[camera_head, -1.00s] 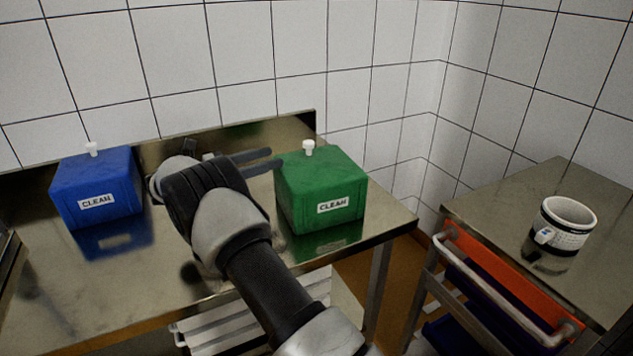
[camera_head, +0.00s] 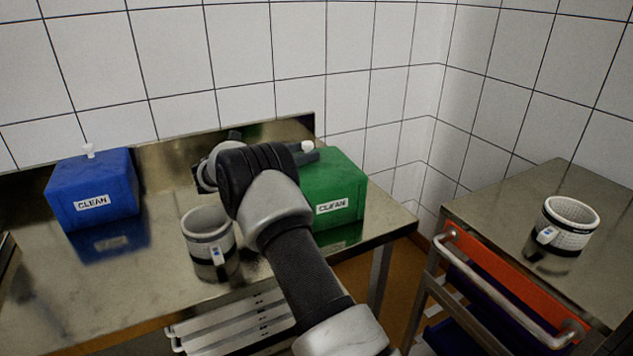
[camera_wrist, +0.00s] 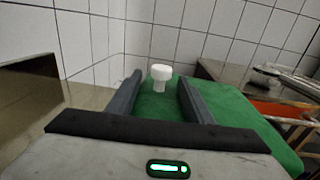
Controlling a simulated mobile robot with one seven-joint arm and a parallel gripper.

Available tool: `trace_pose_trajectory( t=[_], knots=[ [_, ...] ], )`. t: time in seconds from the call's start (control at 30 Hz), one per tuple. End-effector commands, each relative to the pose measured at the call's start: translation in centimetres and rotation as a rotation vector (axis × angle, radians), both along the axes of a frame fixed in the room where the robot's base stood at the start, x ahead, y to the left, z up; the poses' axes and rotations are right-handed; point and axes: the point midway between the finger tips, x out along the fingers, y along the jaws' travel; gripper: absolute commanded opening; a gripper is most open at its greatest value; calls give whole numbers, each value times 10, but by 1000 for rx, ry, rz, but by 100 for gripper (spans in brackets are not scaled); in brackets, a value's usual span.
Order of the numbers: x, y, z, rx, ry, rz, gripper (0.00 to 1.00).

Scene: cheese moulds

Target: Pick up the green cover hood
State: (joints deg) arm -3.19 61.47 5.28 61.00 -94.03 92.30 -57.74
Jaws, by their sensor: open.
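The green cover hood (camera_head: 334,188) is a box with a "CLEAN" label and a white knob (camera_head: 307,146) on top. It stands on the steel table, its left part hidden behind my arm in the head view. My gripper (camera_head: 310,155) is at the top of the hood, at the knob. In the wrist view my gripper (camera_wrist: 160,92) is open, a dark finger on each side of the white knob (camera_wrist: 160,77), with the green top (camera_wrist: 235,125) below. The fingers do not touch the knob there.
A blue "CLEAN" hood (camera_head: 93,190) with a white knob stands at the left of the table (camera_head: 150,285). A white perforated mould (camera_head: 208,234) stands near the middle. Another mould (camera_head: 567,226) stands on the right steel trolley (camera_head: 490,205). Tiled walls close off the back.

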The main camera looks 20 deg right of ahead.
Motion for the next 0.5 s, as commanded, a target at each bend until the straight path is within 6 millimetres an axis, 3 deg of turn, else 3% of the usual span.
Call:
trace_pose_trajectory(
  t=[0.1, 0.37, 0.5],
  knots=[
    [0, 0, 0, 0, 0, 0, 43],
    [0, 1, 0, 0, 0, 0, 0],
    [0, 1, 1, -1, -1, 0, 0]
  ],
)
